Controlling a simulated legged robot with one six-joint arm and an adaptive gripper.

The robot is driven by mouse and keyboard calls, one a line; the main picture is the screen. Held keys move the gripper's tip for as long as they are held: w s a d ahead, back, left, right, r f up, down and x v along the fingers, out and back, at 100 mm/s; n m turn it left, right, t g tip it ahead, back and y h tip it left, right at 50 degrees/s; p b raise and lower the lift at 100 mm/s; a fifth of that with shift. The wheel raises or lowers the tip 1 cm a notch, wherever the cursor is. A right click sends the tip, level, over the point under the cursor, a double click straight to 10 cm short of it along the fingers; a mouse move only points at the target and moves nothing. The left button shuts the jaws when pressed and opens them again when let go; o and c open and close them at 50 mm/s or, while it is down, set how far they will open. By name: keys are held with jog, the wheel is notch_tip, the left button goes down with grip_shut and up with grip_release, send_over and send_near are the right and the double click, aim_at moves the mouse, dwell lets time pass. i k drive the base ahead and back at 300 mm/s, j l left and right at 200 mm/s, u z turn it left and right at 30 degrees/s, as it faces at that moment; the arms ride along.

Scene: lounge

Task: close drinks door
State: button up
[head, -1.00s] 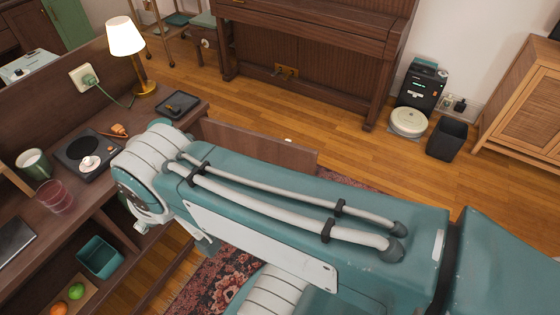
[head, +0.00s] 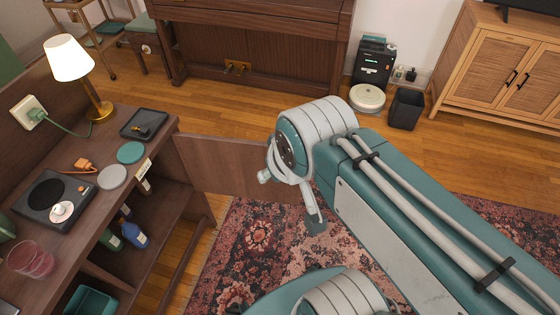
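The brown drinks door (head: 222,165) stands open in the head view, sticking out to the right from the cabinet's far end. Its right end is hidden behind my arm. My gripper (head: 292,202) appears at the arm's end, just right of and in front of the door, with a pale, teal-tipped part pointing down. Its fingers are partly hidden, so I cannot tell whether they are open or shut. I cannot tell if it touches the door.
The cabinet top (head: 108,208) holds a lamp (head: 72,62), a black tray (head: 144,124), coasters (head: 112,177), a record player (head: 55,198) and pink glasses (head: 32,258). A patterned rug (head: 258,238) covers the floor by the door. A piano (head: 250,45) stands behind; wood floor lies between.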

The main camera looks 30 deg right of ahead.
aim_at(219, 166)
jog(key=z, duration=0.4)
jog(key=i+l+z, duration=0.1)
jog(key=z, duration=0.7)
jog(key=i+z, duration=0.1)
jog(key=z, duration=0.3)
jog(key=i+l, duration=0.15)
jog(key=i, duration=0.45)
jog(key=i+l, duration=0.1)
jog(key=i, duration=0.5)
jog(key=i+j+u, duration=0.1)
jog(key=u, duration=0.3)
jog(key=i+u, duration=0.5)
jog(key=u, duration=0.25)
jog(key=i+l+u, duration=0.15)
jog(key=u, duration=0.25)
jog(key=i+u, duration=0.15)
jog(key=u, duration=0.3)
jog(key=i+u, duration=0.15)
jog(key=u, duration=0.3)
jog(key=i+l+u, duration=0.1)
jog(key=u, duration=0.35)
jog(key=i+l+u, duration=0.15)
jog(key=u, duration=1.6)
jog(key=k+j+z, duration=0.3)
jog(key=k+j, duration=0.45)
jog(key=k, duration=0.05)
